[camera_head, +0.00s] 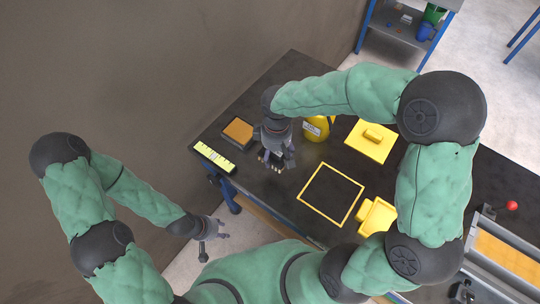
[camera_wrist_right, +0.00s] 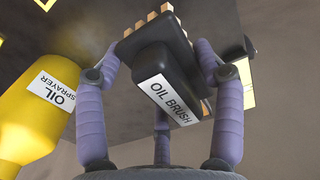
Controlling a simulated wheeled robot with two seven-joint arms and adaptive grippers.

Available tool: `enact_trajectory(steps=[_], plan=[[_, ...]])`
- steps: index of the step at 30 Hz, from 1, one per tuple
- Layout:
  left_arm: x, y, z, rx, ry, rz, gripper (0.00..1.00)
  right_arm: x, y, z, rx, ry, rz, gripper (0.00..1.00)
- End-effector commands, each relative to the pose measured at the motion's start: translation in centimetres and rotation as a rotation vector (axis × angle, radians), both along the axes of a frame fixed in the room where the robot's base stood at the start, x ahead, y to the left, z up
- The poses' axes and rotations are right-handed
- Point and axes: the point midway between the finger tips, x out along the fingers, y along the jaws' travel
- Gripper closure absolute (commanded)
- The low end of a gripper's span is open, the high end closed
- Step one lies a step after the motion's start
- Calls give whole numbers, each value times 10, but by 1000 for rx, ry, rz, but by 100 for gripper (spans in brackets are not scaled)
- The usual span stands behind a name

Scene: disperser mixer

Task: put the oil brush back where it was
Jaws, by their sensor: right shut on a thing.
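The oil brush (camera_wrist_right: 165,85) is a dark block with a white "OIL BRUSH" label and pale bristle tufts along one edge. My right gripper (camera_head: 275,158) is shut on it; purple fingers sit on both sides of it in the wrist view. In the head view the gripper is over the left part of the dark table, just left of the yellow oil sprayer (camera_head: 317,128), and mostly hides the brush. Contact between the brush and the table cannot be told. My left gripper (camera_head: 211,236) is empty, with fingers spread, off the table's near-left side.
An orange-topped block (camera_head: 238,131) and a yellow labelled strip (camera_head: 213,158) lie at the table's left end. A yellow-outlined square (camera_head: 331,194) on the table is empty. Yellow pieces (camera_head: 371,140) and (camera_head: 376,216) lie to its right. The oil sprayer also shows in the wrist view (camera_wrist_right: 30,110).

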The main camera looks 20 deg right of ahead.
Motion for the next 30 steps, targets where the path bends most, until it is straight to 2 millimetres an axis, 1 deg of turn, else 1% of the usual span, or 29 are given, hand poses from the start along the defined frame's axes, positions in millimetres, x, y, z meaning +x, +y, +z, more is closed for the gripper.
enact_trajectory(steps=[1,3,6,10,14,17,18,21,24,30], plan=[[0,0,-6,0,0,0,60,8,0,-12,0,4,-1,67],[0,0,-11,0,0,0,60,18,1,-25,-1,4,-1,67],[0,0,-16,0,0,0,60,30,2,-38,0,2,0,67],[0,0,-19,0,0,0,60,40,2,-48,0,0,0,67],[0,0,-20,0,0,0,60,44,3,-52,0,0,0,67],[0,0,-23,0,0,0,60,48,3,-59,0,0,0,67],[0,0,-24,0,0,0,60,52,3,-63,-1,1,0,67],[0,0,-34,0,0,0,60,50,3,-80,-1,3,0,67],[0,0,-39,0,0,0,60,50,3,-91,0,1,-1,67],[0,0,-38,0,0,0,60,51,3,-90,1,-1,-1,67]])
